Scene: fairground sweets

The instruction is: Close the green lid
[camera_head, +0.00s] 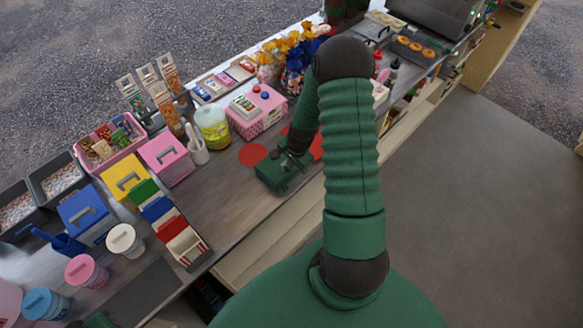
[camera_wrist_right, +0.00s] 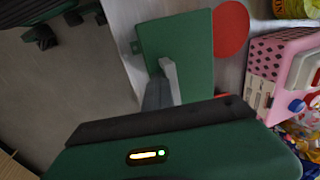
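A flat dark green lid (camera_wrist_right: 185,40) fills the upper middle of the right wrist view, seen from above. In the head view, the green box (camera_head: 270,176) lies near the counter's front edge, partly hidden by my right gripper (camera_head: 290,160). My right gripper's grey fingers (camera_wrist_right: 166,82) are close together over the lid, with nothing visible between them. Whether they touch the lid, and how far it is raised, I cannot tell.
Red discs (camera_head: 252,155) lie beside the green box. A pink patterned box (camera_head: 258,115) stands behind it. To the left are a white-and-yellow jar (camera_head: 212,128), a pink box (camera_head: 167,160) and a rack (camera_head: 185,240) with coloured panels. The counter between the rack and green box is clear.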

